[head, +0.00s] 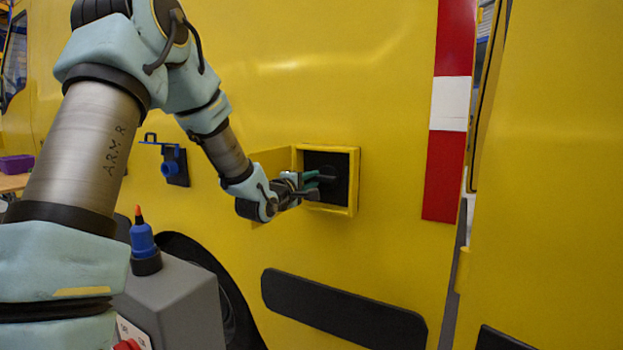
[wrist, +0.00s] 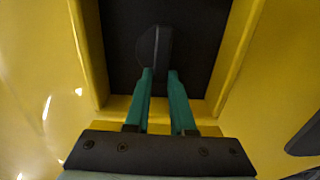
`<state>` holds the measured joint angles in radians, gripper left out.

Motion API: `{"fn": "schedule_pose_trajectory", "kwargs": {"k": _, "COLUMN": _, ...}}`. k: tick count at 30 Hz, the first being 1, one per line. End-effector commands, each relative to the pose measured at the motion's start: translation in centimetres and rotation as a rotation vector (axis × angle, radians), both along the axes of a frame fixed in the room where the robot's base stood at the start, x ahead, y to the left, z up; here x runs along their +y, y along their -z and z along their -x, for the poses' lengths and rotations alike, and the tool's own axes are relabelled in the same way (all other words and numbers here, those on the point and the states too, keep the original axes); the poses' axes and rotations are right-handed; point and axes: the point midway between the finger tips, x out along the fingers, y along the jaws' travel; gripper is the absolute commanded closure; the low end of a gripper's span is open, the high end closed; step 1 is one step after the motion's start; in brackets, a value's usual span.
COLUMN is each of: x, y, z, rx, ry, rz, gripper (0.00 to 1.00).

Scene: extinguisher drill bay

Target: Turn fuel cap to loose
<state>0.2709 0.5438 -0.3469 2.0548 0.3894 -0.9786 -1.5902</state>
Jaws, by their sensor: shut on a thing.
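The fuel cap (head: 329,172) is a dark round cap inside a square recess in the yellow vehicle side. It also shows in the wrist view (wrist: 152,44), dark against the black back of the recess. My gripper (head: 317,181) reaches into the recess from the left. In the wrist view its two teal fingers (wrist: 160,74) are close together at the cap, shut on its raised grip. The fingers hide part of the cap, and I cannot read its turned angle.
A yellow frame (head: 355,185) surrounds the recess, with its flap (head: 271,160) open on the left. A blue fitting (head: 174,165) on a dark plate is further left. A grey box with a blue bottle (head: 142,238) stands at the lower left. A black strip (head: 345,310) runs below.

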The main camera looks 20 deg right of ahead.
Motion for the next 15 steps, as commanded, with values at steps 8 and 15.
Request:
{"fn": "schedule_pose_trajectory", "kwargs": {"k": 8, "x": -0.01, "y": 0.13, "z": 0.03, "rx": 0.029, "ry": 0.000, "rz": 0.022, "gripper": 1.00}}
{"fn": "schedule_pose_trajectory", "kwargs": {"k": 15, "x": -0.02, "y": 0.16, "z": 0.02, "rx": 0.030, "ry": 0.000, "rz": 0.022, "gripper": 1.00}}
